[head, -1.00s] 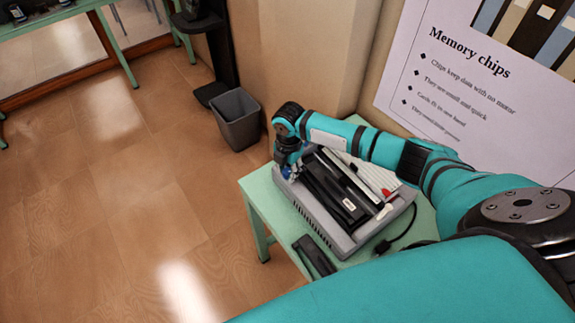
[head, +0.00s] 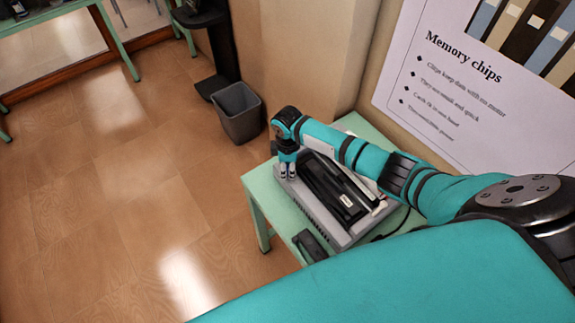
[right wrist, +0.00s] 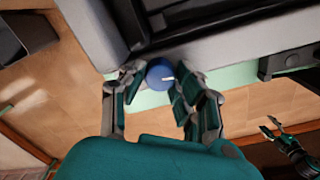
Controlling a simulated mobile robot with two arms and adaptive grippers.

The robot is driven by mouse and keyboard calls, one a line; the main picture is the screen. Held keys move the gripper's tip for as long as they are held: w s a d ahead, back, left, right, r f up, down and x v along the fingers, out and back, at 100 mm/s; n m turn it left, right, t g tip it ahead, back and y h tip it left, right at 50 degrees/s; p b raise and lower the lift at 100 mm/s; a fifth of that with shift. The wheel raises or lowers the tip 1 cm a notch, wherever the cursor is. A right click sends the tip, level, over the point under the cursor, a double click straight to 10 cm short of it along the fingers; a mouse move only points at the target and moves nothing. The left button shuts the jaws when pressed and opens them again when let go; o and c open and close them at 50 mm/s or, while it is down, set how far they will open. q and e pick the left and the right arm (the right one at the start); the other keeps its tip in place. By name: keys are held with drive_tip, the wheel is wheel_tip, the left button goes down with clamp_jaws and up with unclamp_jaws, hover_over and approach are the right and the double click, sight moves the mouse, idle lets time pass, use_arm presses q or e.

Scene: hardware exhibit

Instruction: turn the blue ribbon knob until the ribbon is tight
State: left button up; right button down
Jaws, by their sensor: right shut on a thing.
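The blue ribbon knob (right wrist: 159,73) sticks out from the side of a grey machine (right wrist: 235,48) in the right wrist view. A small white mark shows on the knob's face. My right gripper (right wrist: 160,80) has its fingers on both sides of the knob and is shut on it. In the head view the right gripper (head: 288,174) points down at the left corner of the grey machine (head: 318,219), and the knob is hidden there. The ribbon itself cannot be made out. My left gripper (right wrist: 285,130) shows at the lower right of the right wrist view, fingers apart, empty.
The machine stands on a pale green table (head: 262,190). A small black object (head: 311,246) lies at the table's near edge. The floor at left is free.

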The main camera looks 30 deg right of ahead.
drive_tip(key=m, duration=0.4)
drive_tip(key=shift+m, duration=0.3)
drive_tip(key=m, duration=0.4)
drive_tip(key=shift+m, duration=0.3)
drive_tip(key=m, duration=0.4)
drive_tip(key=shift+m, duration=2)
drive_tip(key=c, duration=1.2)
unclamp_jaws()
drive_tip(key=shift+c, duration=0.2)
drive_tip(key=shift+r, duration=0.15)
wheel_tip(320, 180, up, 12)
